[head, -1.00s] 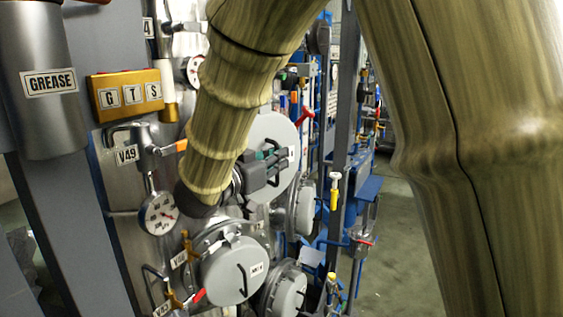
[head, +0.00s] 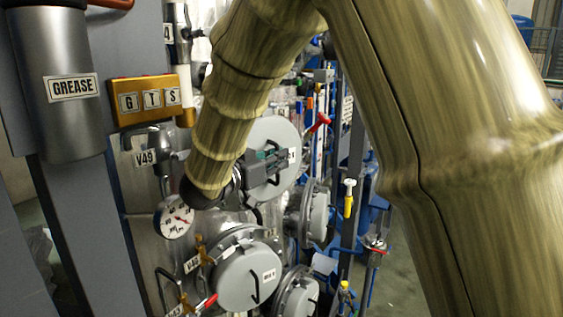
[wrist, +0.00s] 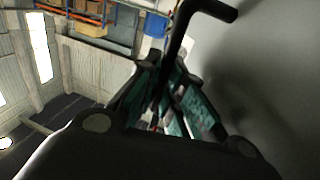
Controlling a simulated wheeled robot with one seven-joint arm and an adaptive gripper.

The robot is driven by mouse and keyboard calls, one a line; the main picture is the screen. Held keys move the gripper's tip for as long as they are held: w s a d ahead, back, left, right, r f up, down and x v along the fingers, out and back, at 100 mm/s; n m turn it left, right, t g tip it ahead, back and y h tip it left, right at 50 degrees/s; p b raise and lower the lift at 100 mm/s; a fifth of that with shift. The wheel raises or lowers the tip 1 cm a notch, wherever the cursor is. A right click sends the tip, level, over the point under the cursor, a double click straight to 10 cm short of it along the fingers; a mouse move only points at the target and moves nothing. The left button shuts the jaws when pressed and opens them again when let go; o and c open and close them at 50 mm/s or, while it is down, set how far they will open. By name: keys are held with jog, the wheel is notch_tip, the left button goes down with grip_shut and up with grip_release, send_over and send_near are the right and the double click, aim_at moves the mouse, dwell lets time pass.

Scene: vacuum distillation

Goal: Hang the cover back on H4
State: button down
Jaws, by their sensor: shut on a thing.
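My gripper (head: 270,166) is shut on the black handle of a round grey cover (head: 277,132). In the head view the cover stands roughly upright before the equipment panel, with a small white label at its right side. The wrist view shows my green-padded fingers (wrist: 170,108) around the bent black handle (wrist: 186,28), with the grey cover face (wrist: 275,60) filling the right. I cannot make out which fitting is H4, nor whether the cover touches anything behind it. My arm hides part of the panel.
A lower grey round cover (head: 247,277) with a black handle sits below my gripper. Another round flange (head: 314,213) is to its right. Floor shows at right.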

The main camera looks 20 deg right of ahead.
jog(key=shift+w+a, duration=0.25)
jog(key=shift+w, duration=0.5)
jog(key=shift+w+a, duration=0.2)
jog(key=shift+w, duration=0.55)
jog(key=shift+f+b, duration=0.65)
jog(key=shift+f, duration=0.65)
jog(key=c, duration=1.5)
grip_release()
jog(key=shift+f, duration=0.1)
